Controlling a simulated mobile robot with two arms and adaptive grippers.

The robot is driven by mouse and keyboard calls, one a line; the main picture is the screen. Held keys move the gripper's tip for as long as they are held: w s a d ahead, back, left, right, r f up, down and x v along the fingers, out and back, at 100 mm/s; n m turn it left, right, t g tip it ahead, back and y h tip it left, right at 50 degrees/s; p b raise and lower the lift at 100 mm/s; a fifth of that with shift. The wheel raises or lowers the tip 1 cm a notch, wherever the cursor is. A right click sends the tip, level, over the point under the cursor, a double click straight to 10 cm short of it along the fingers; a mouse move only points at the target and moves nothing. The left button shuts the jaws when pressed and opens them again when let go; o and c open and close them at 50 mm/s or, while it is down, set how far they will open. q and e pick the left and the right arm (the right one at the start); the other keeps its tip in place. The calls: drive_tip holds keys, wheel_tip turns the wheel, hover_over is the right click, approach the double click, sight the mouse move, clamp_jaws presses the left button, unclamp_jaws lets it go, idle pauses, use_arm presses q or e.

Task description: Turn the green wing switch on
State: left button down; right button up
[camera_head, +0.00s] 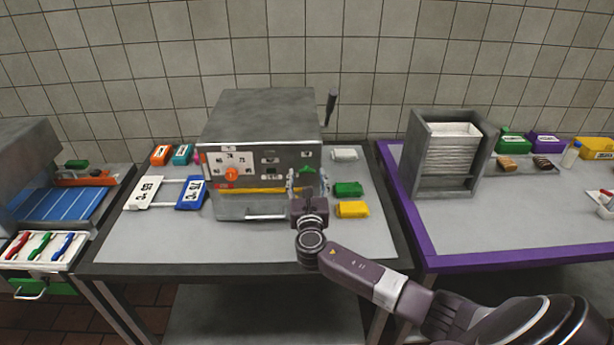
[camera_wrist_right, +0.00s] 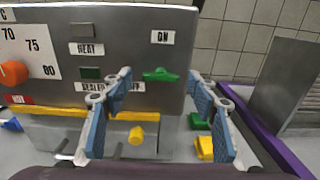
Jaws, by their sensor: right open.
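The green wing switch (camera_wrist_right: 160,75) sits on the front panel of the grey metal machine, below a label reading ON. In the head view it shows as a small green spot (camera_head: 307,170) at the panel's right. Its wings lie roughly level in the right wrist view. My right gripper (camera_wrist_right: 161,118) is open and empty in front of the panel, its blue-padded fingers apart to the left and right below the switch. In the head view the right gripper (camera_head: 307,188) stands at the machine's right front. My left gripper is not in view.
The machine (camera_head: 262,130) has an orange dial (camera_head: 232,174) and a yellow bar (camera_head: 258,191). Green (camera_head: 349,189) and yellow (camera_head: 352,209) blocks lie at its right. A purple-edged table (camera_head: 425,245) with a metal rack (camera_head: 452,155) stands further right. The front of the grey table is clear.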

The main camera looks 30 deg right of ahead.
drive_tip(key=shift+c, duration=0.5)
drive_tip(key=c, duration=1.1)
drive_tip(key=shift+o, duration=0.2)
